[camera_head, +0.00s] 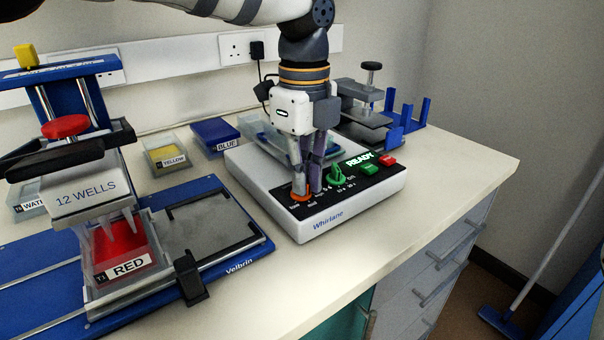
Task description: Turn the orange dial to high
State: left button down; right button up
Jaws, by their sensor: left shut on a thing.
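The orange dial (301,197) is on the black control panel of the white Whirlane machine (330,222), at the panel's left end. My left gripper (307,190) reaches down from above with its fingers at the orange dial, shut on it. The fingers hide much of the dial, so its pointer setting cannot be read. A green dial (337,175) stands just right of the fingers, next to a lit READY display (359,159). My right gripper is not in view.
Green (369,169) and red (387,160) buttons are on the panel's right. A blue Velbrin rig (235,247) with a 12 WELLS head (88,197) and red tray (120,262) stands left. Yellow (167,155) and blue (214,134) trays are behind. The front right bench (440,190) is clear.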

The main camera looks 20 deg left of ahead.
pick_arm(q)
jog(key=n, duration=0.4)
jog(key=shift+w+n, duration=0.1)
jog(key=shift+n, duration=0.2)
jog(key=n, duration=0.4)
jog(key=shift+w, duration=0.1)
jog(key=shift+n, duration=0.3)
jog(key=c, duration=1.7)
grip_release()
notch_tip(320, 180, up, 12)
jog(key=shift+r, duration=0.1)
